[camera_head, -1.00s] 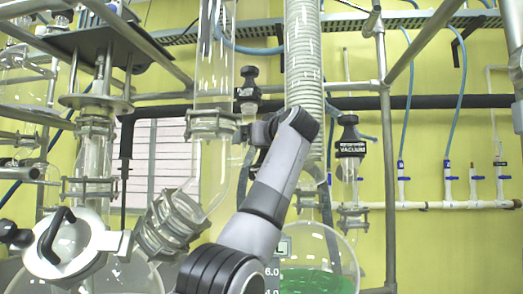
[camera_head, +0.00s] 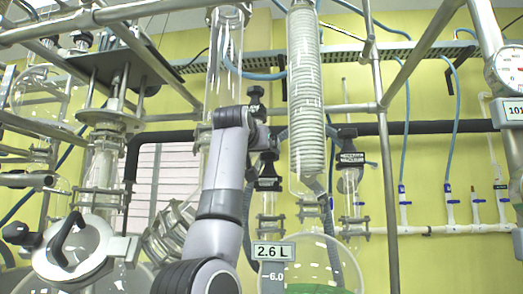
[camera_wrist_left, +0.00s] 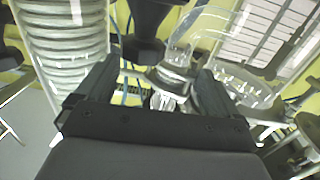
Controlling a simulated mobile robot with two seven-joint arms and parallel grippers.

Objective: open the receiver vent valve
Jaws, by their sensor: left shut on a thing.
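My left arm rises from the bottom of the head view. Its dark gripper (camera_head: 264,140) is at the black knob (camera_head: 267,166) of a valve with a small label too small to read, above the glass receiver (camera_head: 335,268). The jaws hide part of the knob. In the left wrist view the two fingers of my left gripper (camera_wrist_left: 150,90) stand on either side of a black part, with clear glass beyond, and are shut on the knob. A second black-knobbed valve, labelled VACUUM (camera_head: 350,157), stands to its right. My right gripper is not in view.
A ribbed glass column (camera_head: 305,95) hangs close to the right of the gripper; it fills the left side of the wrist view. A glass tube (camera_head: 224,65), metal frame bars (camera_head: 385,160) and another black knob (camera_head: 256,95) are close by. A 2.6 L readout (camera_head: 273,251) stands low in front.

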